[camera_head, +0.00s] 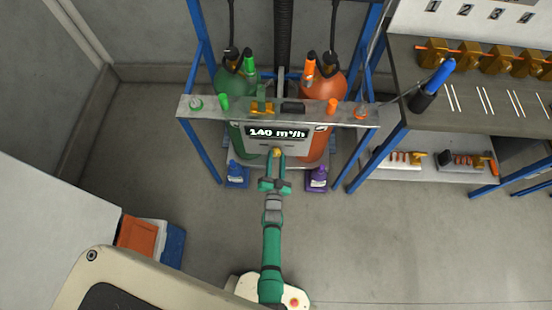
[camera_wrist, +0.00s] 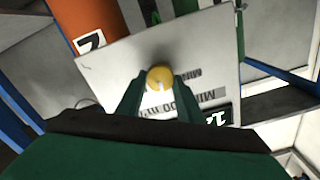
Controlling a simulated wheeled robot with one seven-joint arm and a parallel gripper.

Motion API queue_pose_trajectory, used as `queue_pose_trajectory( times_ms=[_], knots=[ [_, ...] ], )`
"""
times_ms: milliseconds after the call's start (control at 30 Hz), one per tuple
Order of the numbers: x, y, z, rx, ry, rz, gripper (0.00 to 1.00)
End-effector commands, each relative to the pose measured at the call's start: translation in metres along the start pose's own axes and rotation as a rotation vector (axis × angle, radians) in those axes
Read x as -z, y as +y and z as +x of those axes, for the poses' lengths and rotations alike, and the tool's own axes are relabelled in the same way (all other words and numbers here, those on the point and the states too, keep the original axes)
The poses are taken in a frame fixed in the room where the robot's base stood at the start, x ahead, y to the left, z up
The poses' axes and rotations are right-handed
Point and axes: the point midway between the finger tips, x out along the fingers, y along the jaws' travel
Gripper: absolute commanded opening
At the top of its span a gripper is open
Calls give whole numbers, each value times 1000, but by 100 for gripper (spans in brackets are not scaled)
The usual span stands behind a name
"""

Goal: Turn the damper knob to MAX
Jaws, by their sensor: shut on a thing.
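The yellow damper knob (camera_wrist: 160,77) sits on a white panel (camera_wrist: 95,68) in the wrist view. In the head view the knob (camera_head: 277,152) shows small, just below the display (camera_head: 277,132) reading 140 m³/h. My gripper (camera_wrist: 160,90) has its two green fingers on either side of the knob, shut on it. In the head view my gripper (camera_head: 277,160) reaches up to the panel from below. The panel's printed labels appear upside down in the wrist view and are partly covered by my fingers. Which mark the knob points to cannot be told.
A green cylinder (camera_head: 229,84) and an orange cylinder (camera_head: 322,87) stand behind the shelf (camera_head: 215,112). A workbench (camera_head: 470,90) is at right. The floor around my arm is clear.

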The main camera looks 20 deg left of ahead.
Motion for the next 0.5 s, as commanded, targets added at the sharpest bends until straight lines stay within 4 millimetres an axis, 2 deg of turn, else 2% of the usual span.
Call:
queue_pose_trajectory(
  times_ms=[500],
  knots=[
    [1,2,1,-1,2,484,11]
  ],
)
